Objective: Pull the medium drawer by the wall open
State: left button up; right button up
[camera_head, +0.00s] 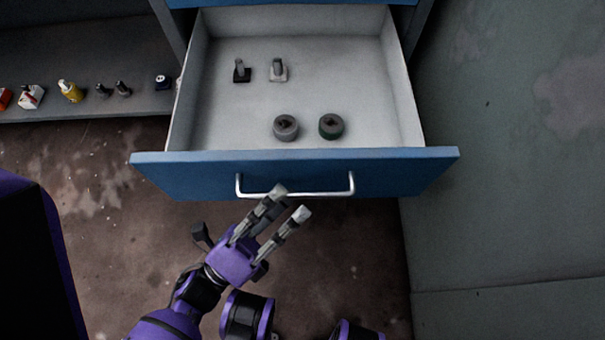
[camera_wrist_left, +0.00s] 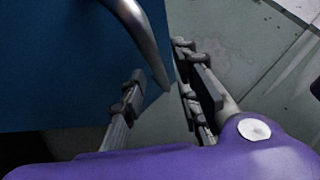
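The blue-fronted drawer (camera_head: 400,172) by the wall stands pulled well out of its cabinet, its pale grey inside showing in the head view. A silver bar handle (camera_head: 320,193) runs across its front; part of the handle also shows in the left wrist view (camera_wrist_left: 137,30). My purple left gripper (camera_head: 290,202) is just below and in front of the handle, and its fingertips come up to it. My right gripper is not in view.
Inside the drawer are two small upright parts (camera_head: 278,71) and two round dark parts (camera_head: 286,127). A shelf (camera_head: 140,104) at left carries several small items. The grey wall (camera_head: 500,150) is close on the right. Bare stained floor shows below the drawer.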

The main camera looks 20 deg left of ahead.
pick_arm(q)
jog(key=v, duration=0.9)
jog(key=shift+s+f, duration=0.1)
